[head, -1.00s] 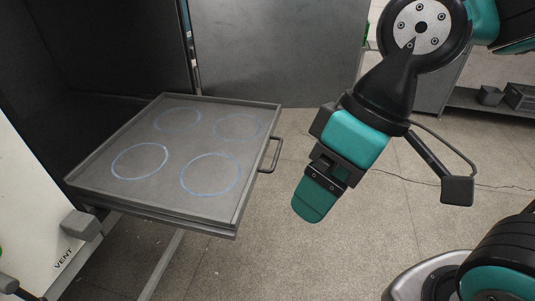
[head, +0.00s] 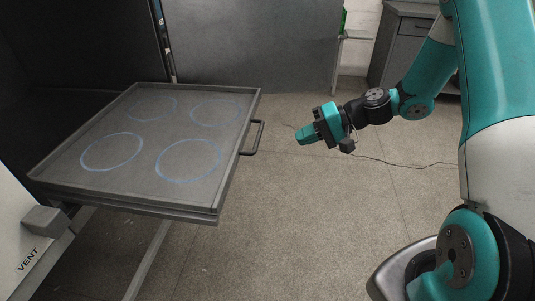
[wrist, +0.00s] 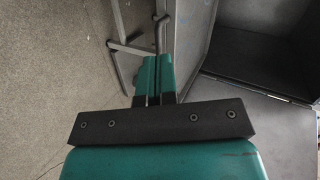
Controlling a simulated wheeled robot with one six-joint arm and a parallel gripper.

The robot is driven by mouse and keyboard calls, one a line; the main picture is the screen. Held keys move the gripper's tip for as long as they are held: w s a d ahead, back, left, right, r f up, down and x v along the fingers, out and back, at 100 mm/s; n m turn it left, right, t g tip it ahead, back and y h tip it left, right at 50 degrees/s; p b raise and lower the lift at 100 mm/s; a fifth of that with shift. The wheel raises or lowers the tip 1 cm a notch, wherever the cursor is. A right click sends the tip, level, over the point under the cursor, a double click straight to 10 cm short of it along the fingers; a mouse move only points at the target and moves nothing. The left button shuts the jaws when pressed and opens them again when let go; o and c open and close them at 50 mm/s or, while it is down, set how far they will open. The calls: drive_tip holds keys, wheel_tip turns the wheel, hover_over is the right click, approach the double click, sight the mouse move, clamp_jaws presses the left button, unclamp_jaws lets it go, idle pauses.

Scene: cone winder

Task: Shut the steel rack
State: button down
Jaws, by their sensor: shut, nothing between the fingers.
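The steel rack (head: 225,160) is a flat grey tray with a raised rim and several blue rings marked on its surface. In the head view it stands pulled out of the dark cabinet at the left. Its bar handle (head: 259,140) is on the right side; it also seems to show in the wrist view (wrist: 160,33), just beyond my fingertips. My gripper (head: 300,136) is shut and empty, to the right of the handle with a gap between them. In the wrist view my closed teal fingers (wrist: 155,64) point toward the rack.
A white panel marked VENT (head: 22,245) with a grey block (head: 46,219) stands at the lower left. A grey door panel (head: 255,45) is behind the rack. A grey cabinet (head: 405,40) stands at the back right. The floor (head: 290,225) right of the rack is clear.

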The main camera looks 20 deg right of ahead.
drive_tip(key=w+d+f+m+t, duration=0.1)
drive_tip(key=d+f+m+t, duration=0.2)
drive_tip(key=d+f, duration=0.2)
drive_tip(key=a+r+x, duration=0.1)
drive_tip(key=r+x, duration=0.1)
drive_tip(key=x, duration=1.1)
drive_tip(key=shift+a+r, duration=0.2)
drive_tip(key=shift+a, duration=0.05)
